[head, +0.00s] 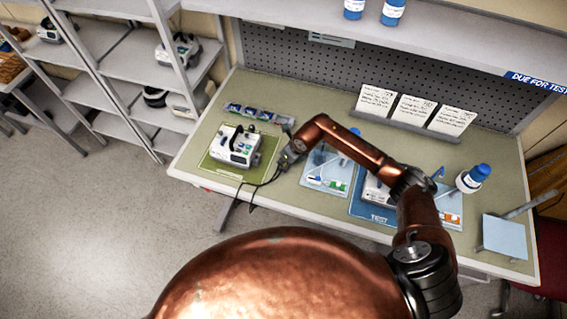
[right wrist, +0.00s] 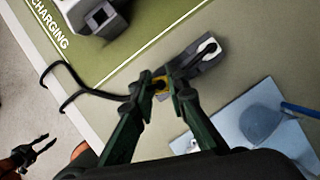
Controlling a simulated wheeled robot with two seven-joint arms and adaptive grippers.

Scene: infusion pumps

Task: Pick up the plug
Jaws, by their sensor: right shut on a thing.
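My right gripper (head: 285,160) reaches over the bench from the right, between the green mat and the light blue mat. In the right wrist view its dark green fingers (right wrist: 160,90) are shut on the plug (right wrist: 160,83), mostly hidden between them, with a yellow part showing. A black cable (right wrist: 68,72) runs from the fingers to the left and loops past the bench edge. My left gripper (right wrist: 36,148) shows at the lower left of the right wrist view, open, empty and apart from the bench; it is not in the head view.
A white pump (head: 236,148) stands on the green charging mat (head: 222,172). A grey block (right wrist: 203,58) with a white piece lies just beyond my right fingertips. The light blue mat (head: 318,180) is to the right. A blue-capped bottle (head: 472,179) stands further right.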

